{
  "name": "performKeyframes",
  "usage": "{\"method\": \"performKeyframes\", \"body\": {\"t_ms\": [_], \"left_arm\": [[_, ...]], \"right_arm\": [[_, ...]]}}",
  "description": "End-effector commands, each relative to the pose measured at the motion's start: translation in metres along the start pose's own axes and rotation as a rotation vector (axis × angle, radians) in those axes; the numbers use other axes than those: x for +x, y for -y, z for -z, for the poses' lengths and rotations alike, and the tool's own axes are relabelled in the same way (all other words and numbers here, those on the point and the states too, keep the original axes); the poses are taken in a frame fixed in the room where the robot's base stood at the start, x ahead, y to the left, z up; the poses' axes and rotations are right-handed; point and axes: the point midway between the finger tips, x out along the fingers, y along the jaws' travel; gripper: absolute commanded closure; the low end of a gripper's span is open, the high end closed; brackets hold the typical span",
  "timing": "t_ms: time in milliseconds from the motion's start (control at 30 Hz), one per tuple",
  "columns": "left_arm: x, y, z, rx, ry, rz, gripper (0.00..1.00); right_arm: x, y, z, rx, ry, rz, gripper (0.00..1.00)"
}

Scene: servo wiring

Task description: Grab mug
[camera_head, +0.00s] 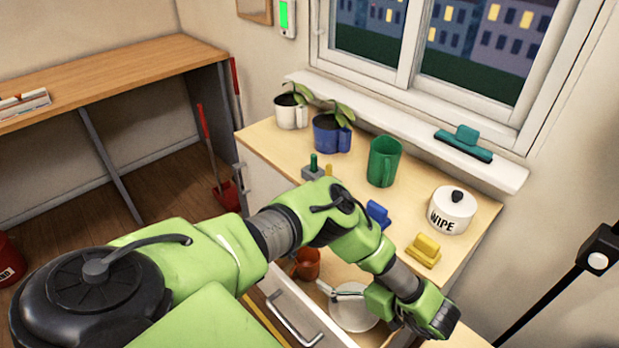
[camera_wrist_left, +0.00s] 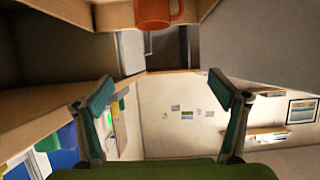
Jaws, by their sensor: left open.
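An orange-brown mug (camera_head: 307,264) sits in the open drawer below the counter; it also shows at the top edge of the wrist view (camera_wrist_left: 155,12). A green mug (camera_head: 383,161) stands upright on the counter. A white mug (camera_head: 291,112) and a blue mug (camera_head: 328,136) hold plants at the back. My left gripper (camera_head: 432,314) is at the lower right in the head view, to the right of the drawer mug and apart from it. The wrist view shows its two teal fingers (camera_wrist_left: 165,95) spread wide with nothing between them. My right gripper is not in view.
The drawer (camera_head: 296,318) is pulled out and also holds a white pan-like item (camera_head: 352,310). A white WIPE canister (camera_head: 452,210), a yellow block-like item (camera_head: 423,250) and a blue one (camera_head: 377,213) are on the counter. A teal squeegee-like item (camera_head: 464,143) lies on the windowsill.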

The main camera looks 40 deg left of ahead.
Motion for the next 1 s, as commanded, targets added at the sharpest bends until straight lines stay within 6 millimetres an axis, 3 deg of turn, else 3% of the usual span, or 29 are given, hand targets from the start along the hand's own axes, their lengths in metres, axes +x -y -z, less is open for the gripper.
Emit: {"method": "performKeyframes", "body": {"t_ms": [33, 433, 633, 1000], "left_arm": [[0.004, 0.0, -0.011, 0.001, 0.0, 0.0, 0.11], [0.021, 0.0, -0.052, 0.0, 0.0, 0.0, 0.11], [0.033, 0.001, -0.054, 0.001, -0.001, 0.003, 0.11], [0.098, 0.001, -0.052, -0.001, -0.001, 0.003, 0.11]], "right_arm": [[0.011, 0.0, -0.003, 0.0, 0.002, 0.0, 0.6], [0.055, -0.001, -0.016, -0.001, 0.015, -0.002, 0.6], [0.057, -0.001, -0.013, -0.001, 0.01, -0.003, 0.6], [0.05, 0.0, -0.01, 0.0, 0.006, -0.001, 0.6]]}}
